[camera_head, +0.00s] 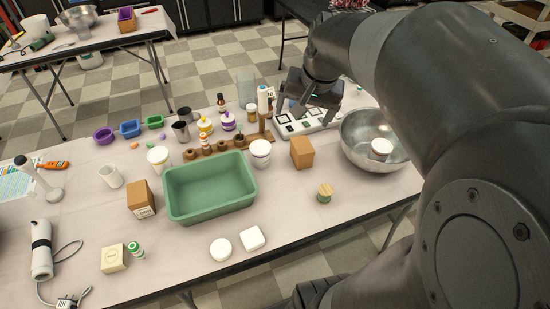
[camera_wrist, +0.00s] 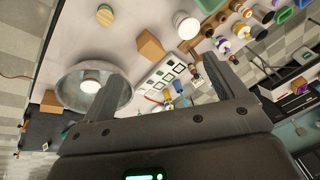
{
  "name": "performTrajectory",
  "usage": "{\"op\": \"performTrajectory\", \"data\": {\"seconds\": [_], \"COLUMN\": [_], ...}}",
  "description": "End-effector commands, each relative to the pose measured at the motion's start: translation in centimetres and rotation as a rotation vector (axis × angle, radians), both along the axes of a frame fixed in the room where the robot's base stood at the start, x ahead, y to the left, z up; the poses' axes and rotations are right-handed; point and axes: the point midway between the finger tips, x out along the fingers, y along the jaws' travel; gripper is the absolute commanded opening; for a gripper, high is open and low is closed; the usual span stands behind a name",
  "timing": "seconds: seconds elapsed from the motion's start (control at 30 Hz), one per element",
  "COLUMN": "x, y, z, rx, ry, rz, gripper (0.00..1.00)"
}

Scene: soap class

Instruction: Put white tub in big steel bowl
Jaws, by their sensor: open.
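The big steel bowl (camera_head: 358,127) stands at the right end of the table, partly covered by my arm. A white tub (camera_head: 381,147) is inside it, apparently resting on the bottom. In the wrist view the bowl (camera_wrist: 68,92) is at the left with the tub (camera_wrist: 90,84) inside. Another white tub (camera_head: 260,153) stands beside the green basin; the wrist view shows a white tub (camera_wrist: 187,27) at the top. A third pale tub (camera_head: 158,158) stands left of the basin. My gripper (camera_head: 302,110) is open and empty, above the switch panel left of the bowl.
A green basin (camera_head: 211,211) fills the table's middle. A white switch panel (camera_head: 306,124) lies under my gripper, and a brown box (camera_head: 302,152) stands between tub and bowl. A wooden rack (camera_head: 215,148) and several bottles stand behind. The front right table is mostly clear around a twine spool (camera_head: 324,193).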

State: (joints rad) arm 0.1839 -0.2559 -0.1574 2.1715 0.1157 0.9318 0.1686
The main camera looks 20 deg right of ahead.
Motion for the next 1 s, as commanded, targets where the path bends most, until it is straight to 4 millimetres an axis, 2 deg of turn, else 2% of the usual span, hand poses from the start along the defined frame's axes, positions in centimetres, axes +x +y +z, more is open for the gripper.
{"op": "performTrajectory", "data": {"seconds": [0.03, 0.2, 0.4, 0.6, 1.0], "x": [-1.3, -5.7, -10.2, -12.3, -12.5], "y": [1.8, 6.4, 9.9, 11.2, 11.3], "z": [0.5, 1.1, 0.6, -0.1, -0.2], "rx": [-0.019, -0.100, -0.195, -0.247, -0.252], "ry": [-0.022, -0.083, -0.144, -0.171, -0.174], "rz": [0.056, 0.246, 0.424, 0.507, 0.515], "gripper": [0.89, 0.89, 0.89, 0.89, 0.89]}}
